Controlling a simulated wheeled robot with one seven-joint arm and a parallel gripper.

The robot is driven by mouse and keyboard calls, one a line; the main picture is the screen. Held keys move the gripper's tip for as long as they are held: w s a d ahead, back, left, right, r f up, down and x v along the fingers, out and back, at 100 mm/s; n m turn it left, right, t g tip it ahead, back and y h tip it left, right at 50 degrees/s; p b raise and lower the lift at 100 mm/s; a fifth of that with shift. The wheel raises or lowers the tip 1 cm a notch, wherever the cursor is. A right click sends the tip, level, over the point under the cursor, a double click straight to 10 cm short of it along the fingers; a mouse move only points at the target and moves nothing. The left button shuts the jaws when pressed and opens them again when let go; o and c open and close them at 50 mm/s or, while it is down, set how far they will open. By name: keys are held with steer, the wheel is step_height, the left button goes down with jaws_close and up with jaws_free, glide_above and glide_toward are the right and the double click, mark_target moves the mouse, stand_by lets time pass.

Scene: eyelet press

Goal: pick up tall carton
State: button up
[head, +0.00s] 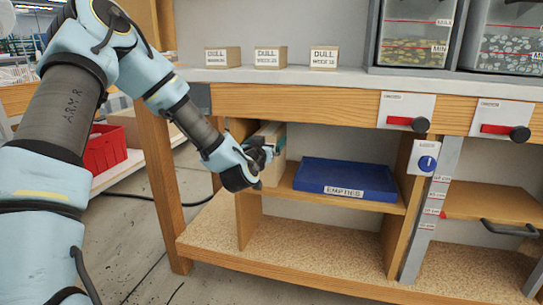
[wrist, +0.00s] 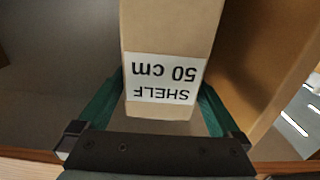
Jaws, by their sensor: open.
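The tall carton (wrist: 172,30) is a brown box with a white label reading "SHELF 50 cm", upside down in the wrist view. In the head view the carton (head: 274,172) stands in the left part of the upper shelf compartment, partly hidden by my gripper (head: 266,153). In the wrist view my gripper (wrist: 163,84) is open, with one green finger on each side of the carton's labelled end. I cannot tell whether the fingers touch it.
A blue tray (head: 345,178) labelled "EMPTIES" lies right of the carton on the same shelf (head: 285,188). A wooden side wall (wrist: 262,60) is close to the carton in the wrist view. Three small "DULL" boxes (head: 270,58) stand on the countertop above. A red bin (head: 104,148) is at left.

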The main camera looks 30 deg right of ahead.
steer(key=x, duration=0.4)
steer(key=shift+w+r+b, duration=0.1)
steer(key=shift+r+b, duration=0.1)
steer(key=shift+b, duration=0.15)
steer(key=shift+c, duration=0.2)
jaws_close()
stand_by(0.3)
